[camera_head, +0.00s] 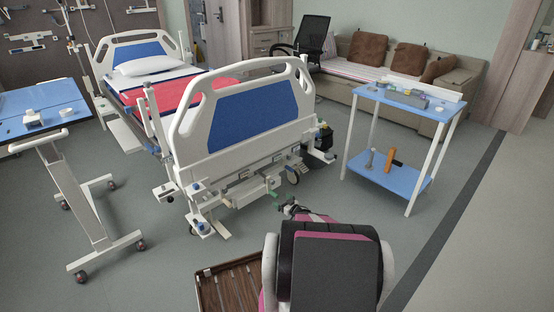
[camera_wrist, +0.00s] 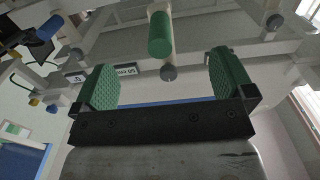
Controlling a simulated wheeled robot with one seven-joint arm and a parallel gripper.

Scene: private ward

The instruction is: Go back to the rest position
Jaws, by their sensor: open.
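My gripper (camera_wrist: 163,78) shows in the wrist view with its two green ribbed pads wide apart. Nothing is held between them. A green cylinder (camera_wrist: 160,35) on a pale bar shows beyond the pads, apart from them; it seems to be part of the bed's underside. In the head view my arm reaches forward from the bottom centre, low toward the foot of the hospital bed (camera_head: 240,109). Much of the arm's far end is hidden behind its nearer pink and black part.
A blue two-shelf trolley (camera_head: 408,191) stands right of the bed. A wheeled overbed table (camera_head: 40,100) stands at the left. A sofa (camera_head: 350,96) and black chair (camera_head: 312,38) are behind. A brown slatted tray-like thing (camera_head: 228,284) is at bottom centre. Floor at right is clear.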

